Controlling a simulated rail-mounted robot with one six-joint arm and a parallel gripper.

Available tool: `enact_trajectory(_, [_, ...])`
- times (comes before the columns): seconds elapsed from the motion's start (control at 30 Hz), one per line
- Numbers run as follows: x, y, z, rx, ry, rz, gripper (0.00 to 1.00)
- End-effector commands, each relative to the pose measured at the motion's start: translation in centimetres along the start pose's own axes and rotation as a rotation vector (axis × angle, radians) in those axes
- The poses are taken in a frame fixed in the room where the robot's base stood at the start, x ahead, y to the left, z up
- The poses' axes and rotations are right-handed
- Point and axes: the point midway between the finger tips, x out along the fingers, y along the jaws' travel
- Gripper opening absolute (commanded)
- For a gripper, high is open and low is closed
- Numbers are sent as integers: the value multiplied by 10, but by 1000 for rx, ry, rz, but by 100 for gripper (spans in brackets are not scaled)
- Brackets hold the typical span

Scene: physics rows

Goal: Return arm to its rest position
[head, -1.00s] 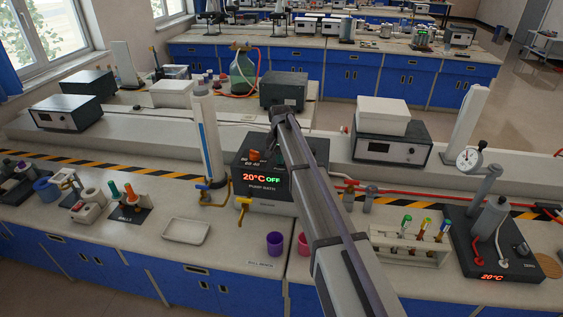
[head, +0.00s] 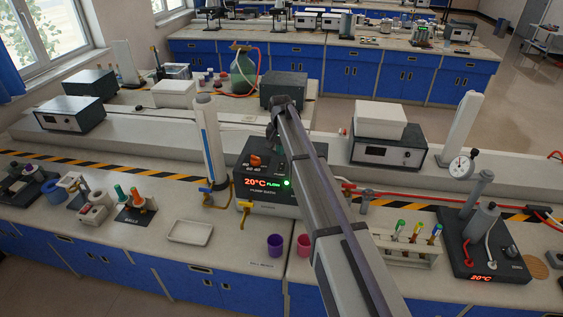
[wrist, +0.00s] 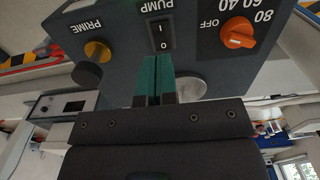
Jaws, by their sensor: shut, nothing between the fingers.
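My gripper (head: 272,138) is at the end of my arm, over the dark pump bath unit (head: 262,203) in the middle of the bench. In the wrist view its teal fingers (wrist: 155,68) are together with nothing between them. They point at the panel, just below the black PUMP rocker switch (wrist: 160,34). I cannot tell whether they touch it. An orange dial (wrist: 238,30) and a brass PRIME knob (wrist: 97,50) are on either side. The unit's display reads 20°C with a green word that looks like FLOW. A green lamp is lit beside it.
Two cups, purple (head: 275,244) and pink (head: 304,244), stand in front of the unit. A tall white column (head: 209,150) is close on its left. A tube rack (head: 405,245) and a second 20°C unit (head: 480,250) are to the right. A white tray (head: 190,232) lies left.

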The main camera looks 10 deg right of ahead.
Motion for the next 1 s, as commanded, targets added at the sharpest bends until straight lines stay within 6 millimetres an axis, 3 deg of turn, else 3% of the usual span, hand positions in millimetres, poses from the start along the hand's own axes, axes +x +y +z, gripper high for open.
enact_trajectory(0.4, [1,1,4,-52,0,0,0])
enact_trajectory(0.47, [2,13,32,-109,0,0,0])
enact_trajectory(0.53, [10,32,81,-172,-1,1,0])
enact_trajectory(0.7, [53,90,231,-319,0,1,0])
enact_trajectory(0.8, [76,118,303,-366,0,1,0])
enact_trajectory(0.9, [94,136,348,-373,0,1,0])
enact_trajectory(1.0, [106,140,358,-372,0,1,0])
